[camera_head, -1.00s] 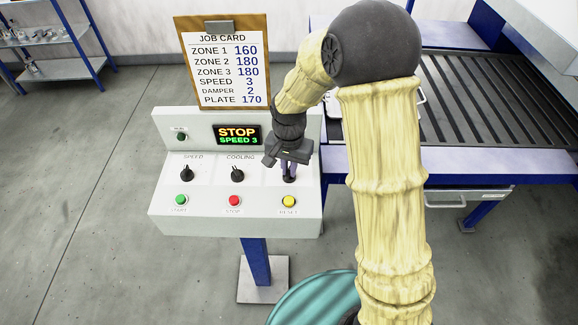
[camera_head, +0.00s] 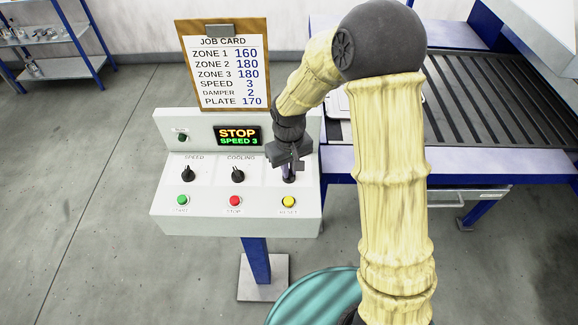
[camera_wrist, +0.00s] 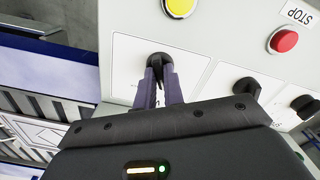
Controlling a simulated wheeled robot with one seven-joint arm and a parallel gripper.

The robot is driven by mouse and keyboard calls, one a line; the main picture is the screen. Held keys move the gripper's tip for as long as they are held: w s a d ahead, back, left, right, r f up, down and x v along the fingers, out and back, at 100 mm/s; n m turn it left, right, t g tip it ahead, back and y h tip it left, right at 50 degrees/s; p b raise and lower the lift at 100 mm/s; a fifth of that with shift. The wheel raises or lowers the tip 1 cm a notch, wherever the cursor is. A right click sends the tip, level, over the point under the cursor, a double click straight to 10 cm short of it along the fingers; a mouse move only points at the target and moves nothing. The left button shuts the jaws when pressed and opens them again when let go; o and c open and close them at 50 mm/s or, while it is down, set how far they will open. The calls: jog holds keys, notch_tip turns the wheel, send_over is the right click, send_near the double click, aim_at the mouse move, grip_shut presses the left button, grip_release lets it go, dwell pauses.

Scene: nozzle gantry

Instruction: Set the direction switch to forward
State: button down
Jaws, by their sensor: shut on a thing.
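The direction switch (camera_wrist: 158,60) is a black rotary knob on the right of the white control panel (camera_head: 165,212), above the yellow reset button (camera_head: 289,201). My gripper (camera_head: 289,172) is over it from above, its fingers shut on the knob. The wrist view shows both fingertips (camera_wrist: 160,78) on either side of the knob, hiding much of it. The switch's label and exact pointer direction are hidden. The display (camera_head: 237,135) reads STOP and SPEED 3.
The speed knob (camera_head: 187,174) and cooling knob (camera_head: 238,175) are left of my gripper. The green start (camera_head: 182,200) and red stop (camera_head: 235,201) buttons are in the front row. A job card (camera_head: 224,70) stands behind the panel. A roller conveyor (camera_head: 490,110) is at right.

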jog(key=shift+w+r+n, duration=0.1)
jog(key=shift+n, duration=0.2)
jog(key=c, duration=1.5)
grip_release()
notch_tip(320, 180, up, 17)
jog(key=b, duration=0.1)
jog(key=shift+r+b, duration=0.15)
jog(key=shift+b, duration=0.25)
